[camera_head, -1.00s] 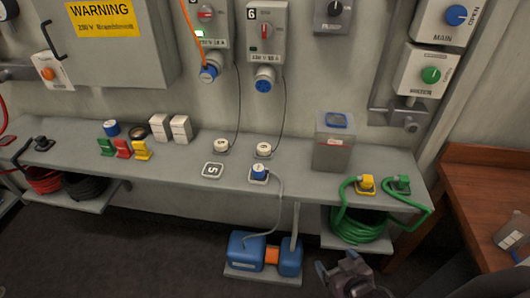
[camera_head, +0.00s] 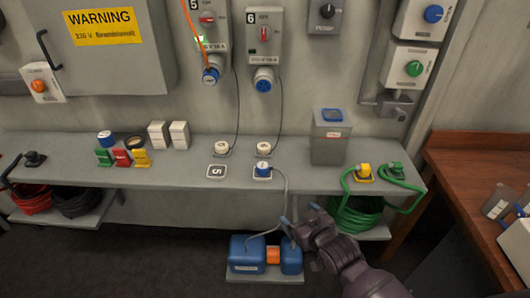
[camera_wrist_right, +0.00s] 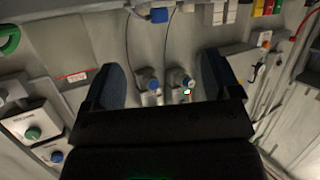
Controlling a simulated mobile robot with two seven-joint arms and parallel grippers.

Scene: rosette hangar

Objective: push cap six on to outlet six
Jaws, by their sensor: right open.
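Outlet six is the blue round socket (camera_head: 264,80) under the grey wall box marked 6 (camera_head: 264,35). Its face looks uncovered. Cap six appears to be the white round cap (camera_head: 263,148) on the shelf below, with a thin dark cord running up to that box. My right gripper (camera_head: 301,218) is open and empty, in front of the shelf and below it, right of the cap and apart from it. Outlet six also shows upside down in the right wrist view (camera_wrist_right: 153,86), between the open fingers (camera_wrist_right: 163,80) but far beyond them. My left gripper is not in view.
A blue plug (camera_head: 263,170) with a grey cable stands just in front of cap six. Another white cap (camera_head: 222,147) lies to the left, behind a plate marked 5 (camera_head: 217,171). A grey canister (camera_head: 331,140) stands to the right. A blue unit (camera_head: 248,254) sits below the shelf.

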